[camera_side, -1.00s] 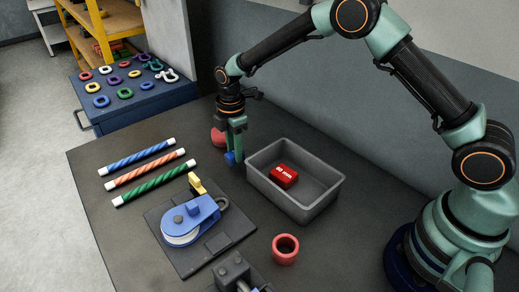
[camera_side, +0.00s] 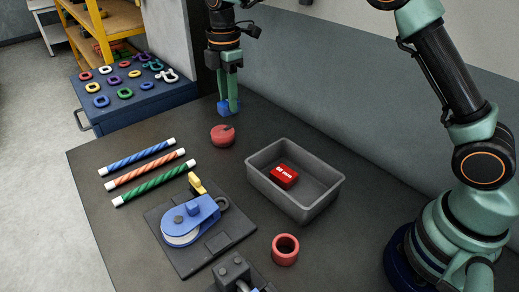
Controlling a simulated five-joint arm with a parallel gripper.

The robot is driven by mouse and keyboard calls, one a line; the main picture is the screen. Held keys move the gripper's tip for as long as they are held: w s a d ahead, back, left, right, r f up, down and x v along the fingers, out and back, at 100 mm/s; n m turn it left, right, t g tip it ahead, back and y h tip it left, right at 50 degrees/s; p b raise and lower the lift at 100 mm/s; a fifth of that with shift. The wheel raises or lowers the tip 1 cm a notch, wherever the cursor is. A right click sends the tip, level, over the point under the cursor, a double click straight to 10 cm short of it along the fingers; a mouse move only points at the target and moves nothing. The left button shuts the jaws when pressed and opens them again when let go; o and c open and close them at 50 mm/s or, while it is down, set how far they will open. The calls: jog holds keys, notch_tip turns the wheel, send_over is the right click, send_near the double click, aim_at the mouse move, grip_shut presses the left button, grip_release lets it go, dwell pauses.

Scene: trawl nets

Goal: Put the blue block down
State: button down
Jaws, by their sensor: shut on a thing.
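My gripper (camera_side: 229,103) points down near the back of the dark table and is shut on the blue block (camera_side: 223,108). The block shows low between the green fingers, partly hidden by them. It appears above the table behind the red round object, though its exact height is hard to tell.
A red round object (camera_side: 222,135) sits just in front of my gripper. A grey bin (camera_side: 263,180) holds a red block (camera_side: 284,177). Striped rods (camera_side: 147,174), a blue pulley (camera_side: 191,219) on a plate, and a red ring (camera_side: 285,249) lie nearer. The table's back right strip is clear.

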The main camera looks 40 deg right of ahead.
notch_tip(320, 180, down, 10)
jog(key=w, duration=0.1)
jog(key=shift+n, duration=0.3)
jog(key=d, duration=0.6)
jog(key=d+f, duration=0.1)
jog(key=d, duration=0.6)
jog(key=d+f, duration=0.1)
jog(key=d, duration=0.5)
jog(key=shift+d+f, duration=0.15)
jog(key=shift+d, duration=0.25)
jog(key=shift+f, duration=2)
jog(key=shift+w+d+f, duration=0.1)
jog(key=shift+d+f, duration=0.05)
jog(key=shift+f, duration=0.15)
jog(key=shift+f, duration=0.1)
jog(key=c, duration=0.5)
grip_release()
jog(key=shift+c, duration=0.2)
